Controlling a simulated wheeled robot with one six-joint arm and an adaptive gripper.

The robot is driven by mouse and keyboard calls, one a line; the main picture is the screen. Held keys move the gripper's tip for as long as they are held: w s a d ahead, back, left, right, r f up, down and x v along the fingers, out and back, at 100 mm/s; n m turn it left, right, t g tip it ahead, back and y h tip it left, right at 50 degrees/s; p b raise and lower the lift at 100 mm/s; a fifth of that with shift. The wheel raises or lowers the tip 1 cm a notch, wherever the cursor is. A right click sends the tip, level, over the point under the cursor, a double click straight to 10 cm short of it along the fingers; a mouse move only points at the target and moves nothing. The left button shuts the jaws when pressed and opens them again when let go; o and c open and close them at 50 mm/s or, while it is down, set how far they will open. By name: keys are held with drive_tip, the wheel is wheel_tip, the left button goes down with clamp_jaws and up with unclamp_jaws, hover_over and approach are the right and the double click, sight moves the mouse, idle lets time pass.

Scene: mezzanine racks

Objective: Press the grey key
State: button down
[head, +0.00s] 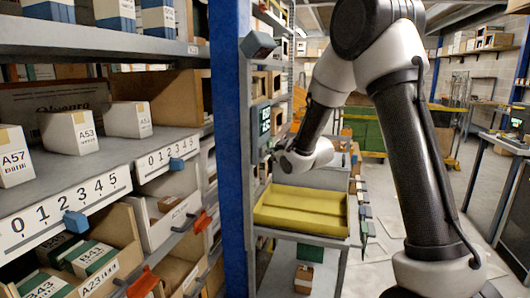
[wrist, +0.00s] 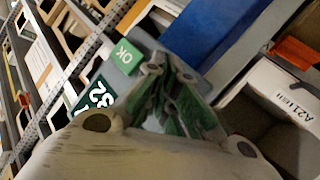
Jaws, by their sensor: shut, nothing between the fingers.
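A small grey panel (head: 261,128) is mounted beside the blue upright, with a dark display bearing white characters. In the wrist view, the panel (wrist: 146,44) carries a green key marked OK (wrist: 124,56) and a dark display with "32" (wrist: 99,94). I cannot make out a grey key; the part of the panel behind my fingers is hidden. My gripper (wrist: 172,78) is shut and empty, its fingertips over the panel to the right of the OK key. In the head view, my gripper (head: 272,150) is small and close to the panel's lower part; contact cannot be told.
A blue upright (head: 229,150) stands left of the panel. Shelves with numbered rails (head: 60,225) and labelled boxes fill the left side. A yellow tray (head: 300,222) lies below my gripper. Open floor shows at the right.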

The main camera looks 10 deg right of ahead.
drive_tip(key=shift+w+a, duration=0.1)
drive_tip(key=shift+a, duration=0.2)
drive_tip(key=shift+d, duration=0.15)
idle(0.4)
drive_tip(key=shift+s+d, duration=0.45)
drive_tip(key=shift+d, duration=0.2)
drive_tip(key=shift+d, duration=0.1)
drive_tip(key=d, duration=0.1)
drive_tip(key=s+d, duration=0.2)
drive_tip(key=d, duration=0.1)
drive_tip(key=shift+s+d, duration=0.1)
drive_tip(key=shift+s, duration=0.15)
idle(0.4)
